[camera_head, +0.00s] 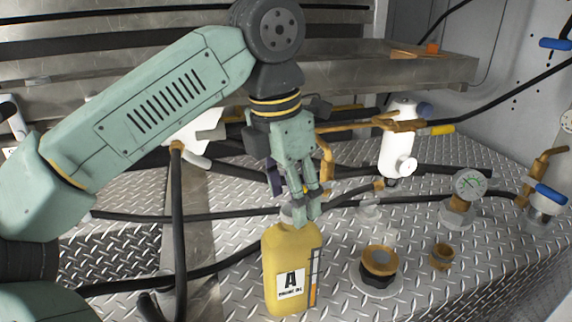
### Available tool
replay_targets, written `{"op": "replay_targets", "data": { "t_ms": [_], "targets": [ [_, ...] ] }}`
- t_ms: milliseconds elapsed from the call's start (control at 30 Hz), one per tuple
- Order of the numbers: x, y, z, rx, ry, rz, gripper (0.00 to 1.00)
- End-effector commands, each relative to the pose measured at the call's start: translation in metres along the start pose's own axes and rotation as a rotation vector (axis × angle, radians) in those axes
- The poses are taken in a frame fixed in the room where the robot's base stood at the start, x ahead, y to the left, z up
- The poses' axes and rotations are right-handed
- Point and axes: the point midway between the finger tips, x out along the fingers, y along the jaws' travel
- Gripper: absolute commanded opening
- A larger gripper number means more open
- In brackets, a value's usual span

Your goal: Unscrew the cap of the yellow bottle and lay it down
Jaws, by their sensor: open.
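The yellow bottle (282,262) stands upright on the metal tread plate at lower centre, with an "A" label on its front. A pale grey cap or neck (289,215) shows at its top, partly hidden by my gripper. My gripper (301,213) points down right over the bottle's top, with its fingers at the cap's height. The fingers are open. Whether a finger touches the cap cannot be told from this view.
A brass and black fitting (379,267) and a small brass fitting (441,256) stand right of the bottle. A pressure gauge (468,185) and a white cylinder (399,145) are farther back. Black hoses cross the plate behind. Bare plate lies at lower right.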

Motion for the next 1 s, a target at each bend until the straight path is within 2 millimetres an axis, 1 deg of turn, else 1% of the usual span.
{"op": "replay_targets", "data": {
  "t_ms": [100,200,467,1000],
  "targets": [
    [0.010,0.000,0.000,0.001,0.000,-0.001,0.57],
    [0.013,0.000,0.000,0.001,0.000,-0.001,0.57],
    [0.015,0.000,0.000,0.000,-0.001,0.000,0.57],
    [0.014,0.000,0.000,0.000,-0.001,0.000,0.21]
  ]
}}
